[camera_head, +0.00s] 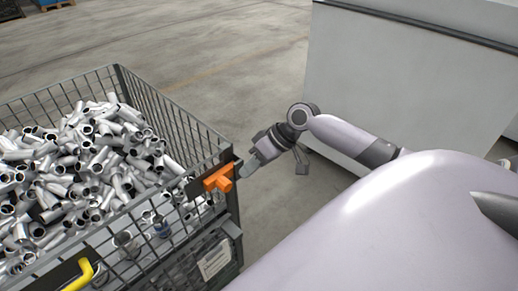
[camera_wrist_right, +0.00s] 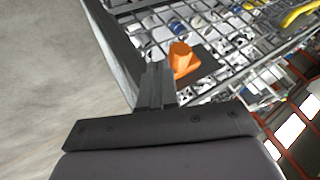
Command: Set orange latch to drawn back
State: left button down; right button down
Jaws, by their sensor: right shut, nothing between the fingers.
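The orange latch (camera_head: 218,180) is on the upper corner of the wire crate (camera_head: 168,105), on the side facing me. My right gripper (camera_head: 248,170) is shut and empty, just to the right of the latch. In the right wrist view the shut fingers (camera_wrist_right: 155,86) show beside the orange latch (camera_wrist_right: 182,60), which lies just past their tips. I cannot tell whether the fingertips touch it. The far end of the latch and its bolt are hard to make out. My left gripper is not in view.
The crate holds many shiny metal pipe fittings (camera_head: 95,160). A yellow handle (camera_head: 80,275) is on the crate's near side, and a white label (camera_head: 214,259) hangs below the latch. A large pale cabinet (camera_head: 395,70) stands at the right. Bare floor (camera_head: 215,50) lies behind.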

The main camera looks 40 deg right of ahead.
aim_at(225, 180)
jog(key=x, duration=0.3)
jog(key=shift+w+a+f, duration=0.1)
jog(key=shift+a+f, duration=0.05)
jog(key=shift+f, duration=0.05)
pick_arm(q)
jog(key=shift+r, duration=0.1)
